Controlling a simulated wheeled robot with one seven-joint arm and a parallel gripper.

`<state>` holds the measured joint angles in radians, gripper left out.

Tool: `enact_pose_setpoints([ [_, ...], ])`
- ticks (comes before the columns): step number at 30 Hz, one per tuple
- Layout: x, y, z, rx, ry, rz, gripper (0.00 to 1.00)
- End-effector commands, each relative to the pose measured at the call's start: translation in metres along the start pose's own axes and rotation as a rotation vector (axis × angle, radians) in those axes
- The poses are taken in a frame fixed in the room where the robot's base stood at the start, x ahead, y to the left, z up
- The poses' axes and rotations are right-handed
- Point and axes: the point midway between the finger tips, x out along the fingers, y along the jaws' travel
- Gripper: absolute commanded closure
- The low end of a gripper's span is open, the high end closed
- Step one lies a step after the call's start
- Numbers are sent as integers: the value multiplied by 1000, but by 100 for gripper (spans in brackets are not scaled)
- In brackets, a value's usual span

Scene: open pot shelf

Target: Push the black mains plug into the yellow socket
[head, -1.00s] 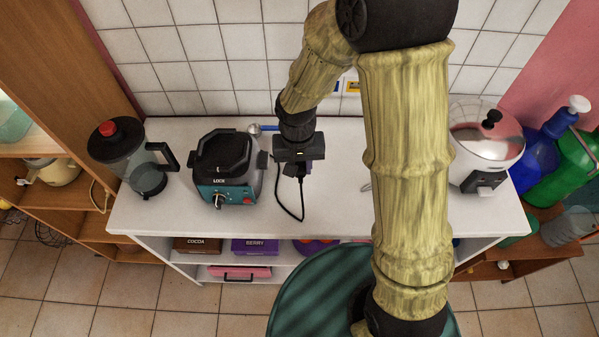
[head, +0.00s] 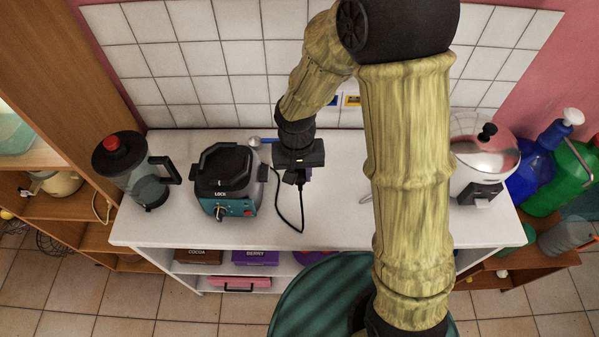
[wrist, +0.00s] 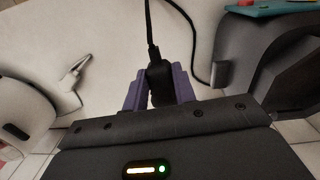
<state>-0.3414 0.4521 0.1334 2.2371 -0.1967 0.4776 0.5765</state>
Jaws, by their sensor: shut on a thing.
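My gripper (head: 302,172) is above the white counter, near the back, in the head view. Its purple fingers are shut on the black mains plug (wrist: 157,84), seen in the wrist view with its cable running up and away. The plug is mostly hidden by the gripper in the head view; its black cable (head: 302,215) hangs in a loop to the counter. The yellow socket (head: 353,101) is low on the tiled wall, right of and behind my gripper, partly beside my arm. The plug is apart from it. The wrist view does not show the socket.
A blue socket (head: 334,101) is left of the yellow one. A teal and black cooker (head: 227,188) is left of my gripper, with a blender (head: 140,175) beyond. A rice cooker (head: 484,165) stands right.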

Motion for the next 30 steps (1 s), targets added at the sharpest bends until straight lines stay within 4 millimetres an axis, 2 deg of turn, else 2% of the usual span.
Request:
enact_pose_setpoints([
  [1, -7, 0, 0, 0, 1, 0, 100],
  [12, -28, 0, 0, -3, 1, 0, 100],
  [23, -27, 1, 0, -2, 1, 0, 100],
  [30, -28, 10, -9, 0, 0, 0, 100],
])
